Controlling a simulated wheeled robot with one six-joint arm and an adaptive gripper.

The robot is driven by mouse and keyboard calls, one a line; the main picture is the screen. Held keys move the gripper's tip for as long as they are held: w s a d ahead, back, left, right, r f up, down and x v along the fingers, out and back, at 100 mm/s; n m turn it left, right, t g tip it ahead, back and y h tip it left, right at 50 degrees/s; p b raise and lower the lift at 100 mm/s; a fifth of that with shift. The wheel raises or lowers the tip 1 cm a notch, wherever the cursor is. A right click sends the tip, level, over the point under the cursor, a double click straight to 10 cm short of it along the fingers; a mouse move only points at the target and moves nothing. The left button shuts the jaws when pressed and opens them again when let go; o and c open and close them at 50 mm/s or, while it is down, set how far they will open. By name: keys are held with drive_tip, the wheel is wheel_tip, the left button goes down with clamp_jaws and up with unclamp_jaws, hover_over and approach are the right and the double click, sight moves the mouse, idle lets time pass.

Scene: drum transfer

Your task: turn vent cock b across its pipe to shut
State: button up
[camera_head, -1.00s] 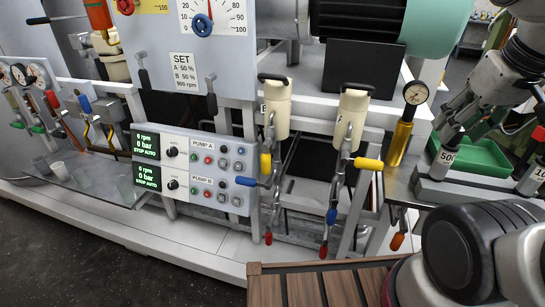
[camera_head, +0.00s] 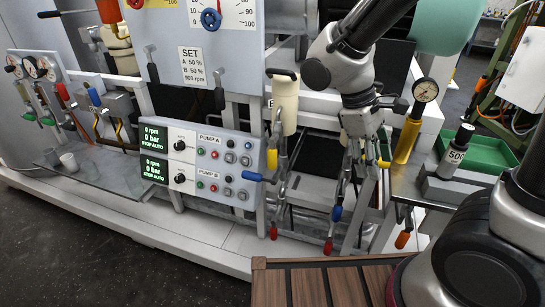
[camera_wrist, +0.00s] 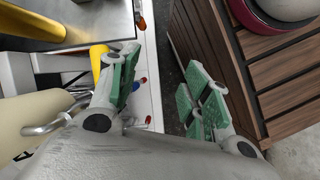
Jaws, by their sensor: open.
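I cannot read which lever is vent cock b. On the left run, a yellow lever (camera_head: 272,159) lies along the pipe and a blue lever (camera_head: 248,180) sticks out leftward. On the right run, a blue lever (camera_head: 336,213) points down; a yellow lever (camera_head: 384,163) is partly hidden by my gripper (camera_head: 365,165). My gripper is open and empty in front of the right run. In the wrist view, a yellow part (camera_wrist: 97,62) is beside the left finger.
Red levers (camera_head: 328,246) hang low on both runs. A gauge on a yellow stem (camera_head: 407,140) stands close right of my gripper. A pump panel (camera_head: 205,160) is to the left. A slatted wooden surface (camera_head: 315,285) lies below. A bottle (camera_head: 457,150) and green tray (camera_head: 485,150) are at right.

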drive_tip(key=w+a+f+n+t+h, duration=0.4)
drive_tip(key=a+f+n+h, duration=0.3)
drive_tip(key=a+f+n, duration=0.15)
drive_tip(key=n+t+y, duration=0.2)
drive_tip(key=n+t, duration=1)
drive_tip(key=t, duration=0.1)
approach(270, 159)
drive_tip(key=x, duration=0.4)
drive_tip(key=shift+w+f, duration=0.1)
drive_tip(key=x, duration=0.7)
drive_tip(key=shift+w+d, duration=0.1)
drive_tip(key=shift+c, duration=0.2)
clamp_jaws()
